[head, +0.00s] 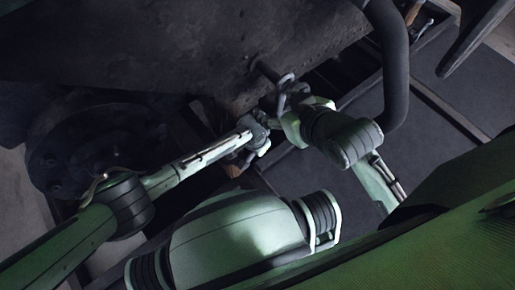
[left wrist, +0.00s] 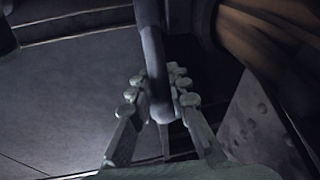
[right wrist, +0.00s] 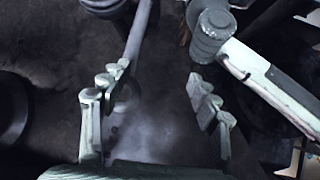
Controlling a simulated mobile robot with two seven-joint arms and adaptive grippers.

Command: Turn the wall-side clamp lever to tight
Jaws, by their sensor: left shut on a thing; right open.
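A grey rounded lever (left wrist: 152,55), which looks like the clamp lever, runs down between the fingers of my left gripper (left wrist: 160,108) in the left wrist view. The fingers are shut on its lower end. In the head view a pale bent bar (head: 286,82) stands out by the dark metal wall, just above my left gripper (head: 258,136). My right gripper (head: 287,118) is close beside the left one. In the right wrist view my right gripper (right wrist: 155,100) is open with nothing between its fingers; a grey rod (right wrist: 138,38) passes near its left finger. The tight mark cannot be seen.
A thick dark curved pipe (head: 394,70) hangs at the right of my right arm. A large round dark flange (head: 85,150) lies at the left. Dark floor panels (head: 330,180) lie below. The two arms are crowded together at the lever.

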